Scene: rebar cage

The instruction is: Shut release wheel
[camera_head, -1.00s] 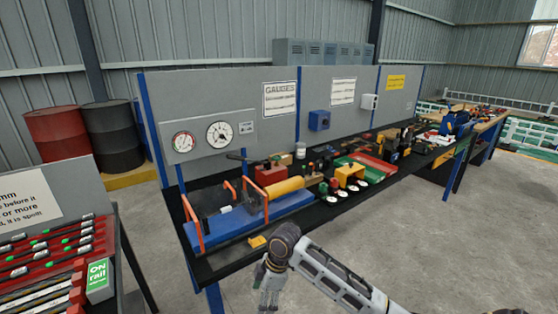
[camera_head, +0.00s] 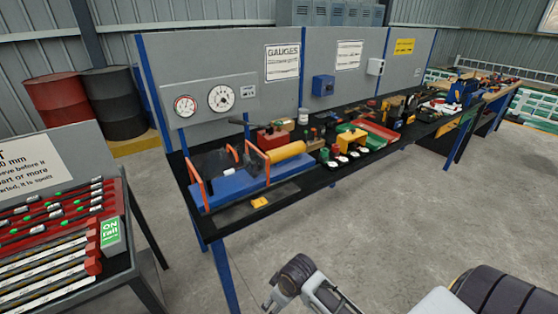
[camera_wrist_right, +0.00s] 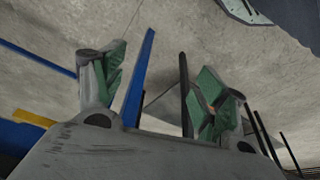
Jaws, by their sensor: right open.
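I cannot make out a release wheel for certain. On the black bench stands a blue press bed (camera_head: 225,189) with orange hoop frames and a yellow cylinder (camera_head: 287,151). Behind it is a red block (camera_head: 272,137) with a dark lever beside it; any small wheel there is too small to tell. My right gripper (camera_head: 270,304) is low at the bottom edge of the head view, in front of the bench and apart from it. In the right wrist view my right gripper (camera_wrist_right: 160,88) is open and empty, its green pads apart. My left gripper is not in view.
A panel with two gauges (camera_head: 203,100) stands behind the bench. A rack of red-ended bars (camera_head: 60,225) is at the left, with drums (camera_head: 115,103) behind. Small coloured items crowd the bench's middle. The concrete floor (camera_head: 400,200) before the bench is clear.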

